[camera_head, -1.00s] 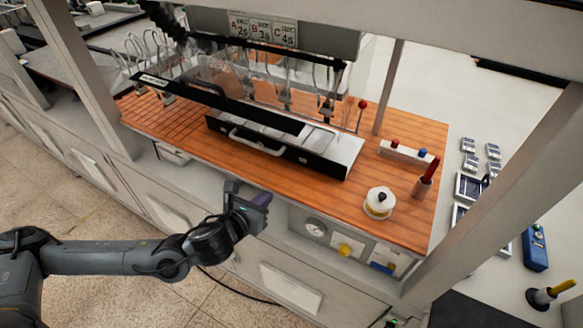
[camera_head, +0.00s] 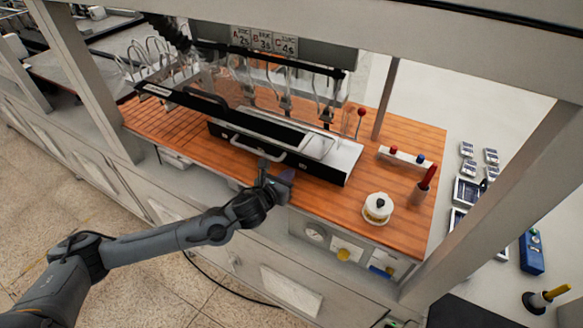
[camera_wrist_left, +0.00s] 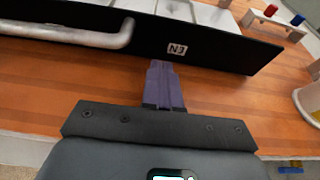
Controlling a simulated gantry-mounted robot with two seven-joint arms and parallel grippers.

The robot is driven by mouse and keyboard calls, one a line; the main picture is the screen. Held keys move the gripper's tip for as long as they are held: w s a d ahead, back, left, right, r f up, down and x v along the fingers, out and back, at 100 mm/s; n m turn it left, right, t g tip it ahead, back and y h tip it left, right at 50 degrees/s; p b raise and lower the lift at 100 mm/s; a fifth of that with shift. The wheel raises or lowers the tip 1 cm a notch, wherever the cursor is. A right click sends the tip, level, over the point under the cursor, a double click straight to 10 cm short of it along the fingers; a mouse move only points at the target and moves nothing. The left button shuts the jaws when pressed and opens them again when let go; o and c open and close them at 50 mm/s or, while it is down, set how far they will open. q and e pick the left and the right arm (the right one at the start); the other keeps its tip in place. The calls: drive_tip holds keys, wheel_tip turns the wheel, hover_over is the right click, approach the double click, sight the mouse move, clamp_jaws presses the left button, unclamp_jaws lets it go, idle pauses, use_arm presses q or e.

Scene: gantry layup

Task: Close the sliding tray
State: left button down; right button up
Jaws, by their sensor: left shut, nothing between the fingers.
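The sliding tray has a long black front panel (camera_head: 326,173) and a silvery bar handle (camera_head: 256,150). It stands on the orange wooden worktop. In the left wrist view the black panel (camera_wrist_left: 225,57) bears an "N3" label, and the handle (camera_wrist_left: 75,38) is at upper left. My left gripper (camera_head: 286,174) is in front of the panel, to the right of the handle. Its purple fingers (camera_wrist_left: 164,78) are together and empty, pointing at the panel just below the label. Whether the tips touch the panel I cannot tell. My right gripper is out of view.
A white jar (camera_head: 378,207), a red-topped holder (camera_head: 424,184) and a small rack with red and blue knobs (camera_head: 404,156) stand right of the tray. Glassware hangs behind it, with a long black bar (camera_head: 215,108) above. The worktop (camera_head: 165,140) is clear at left.

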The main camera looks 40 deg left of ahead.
sight(296, 164)
use_arm(q)
drive_tip(key=shift+w+a, duration=0.15)
drive_tip(key=shift+w, duration=1.15)
drive_tip(key=shift+w, duration=0.15)
drive_tip(key=w, duration=0.1)
drive_tip(key=w+b, duration=0.1)
drive_tip(key=w, duration=0.1)
drive_tip(key=w+b, duration=0.1)
drive_tip(key=shift+w+a+f, duration=0.1)
drive_tip(key=shift+w+a, duration=0.1)
drive_tip(key=shift+a, duration=0.15)
drive_tip(key=shift+s+a+f, duration=0.1)
drive_tip(key=shift+s+f, duration=0.05)
drive_tip(key=shift+f, duration=0.1)
